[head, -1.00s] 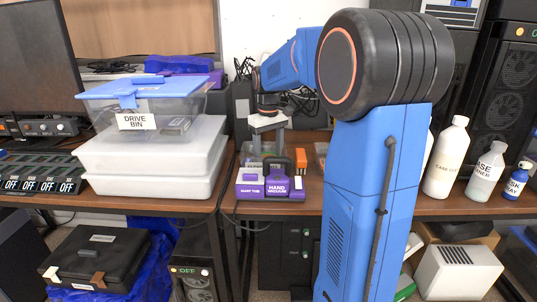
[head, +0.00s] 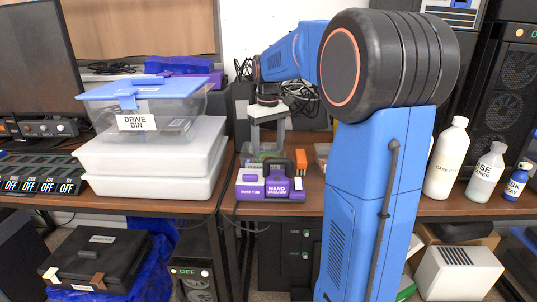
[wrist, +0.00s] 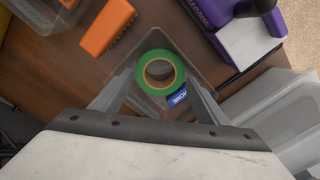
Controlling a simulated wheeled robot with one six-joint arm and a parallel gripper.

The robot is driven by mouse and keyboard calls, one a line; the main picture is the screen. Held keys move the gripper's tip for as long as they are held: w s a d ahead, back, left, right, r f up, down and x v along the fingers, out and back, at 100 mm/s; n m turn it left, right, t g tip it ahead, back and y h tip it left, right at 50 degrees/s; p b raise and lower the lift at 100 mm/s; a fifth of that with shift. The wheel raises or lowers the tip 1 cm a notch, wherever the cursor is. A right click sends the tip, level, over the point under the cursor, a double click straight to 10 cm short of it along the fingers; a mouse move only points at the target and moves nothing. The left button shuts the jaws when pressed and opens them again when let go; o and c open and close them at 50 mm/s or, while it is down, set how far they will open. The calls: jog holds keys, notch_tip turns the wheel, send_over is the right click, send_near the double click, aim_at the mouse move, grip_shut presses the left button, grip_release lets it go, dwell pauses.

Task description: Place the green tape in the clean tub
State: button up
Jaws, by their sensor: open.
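The green tape (wrist: 160,72) is a roll with a tan core, seen between the spread fingers of my gripper (wrist: 160,80) in the wrist view. The fingers are apart, with one on each side of the roll. The roll shows within the outline of a clear tub (wrist: 215,60) on the brown bench; how deep it sits is unclear. A blue label shows beside it, only partly readable. In the head view my gripper (head: 267,128) points down behind the purple hand vacuum, and its fingertips are partly hidden.
The purple hand vacuum (head: 284,190) stands in front of my gripper. An orange block (wrist: 108,27) and another clear container (wrist: 45,12) lie to the upper left in the wrist view. White bins (head: 150,165) stand left, and bottles (head: 446,160) right.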

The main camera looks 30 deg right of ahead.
notch_tip(320, 180, up, 9)
jog(key=shift+f, duration=0.15)
dwell(0.8)
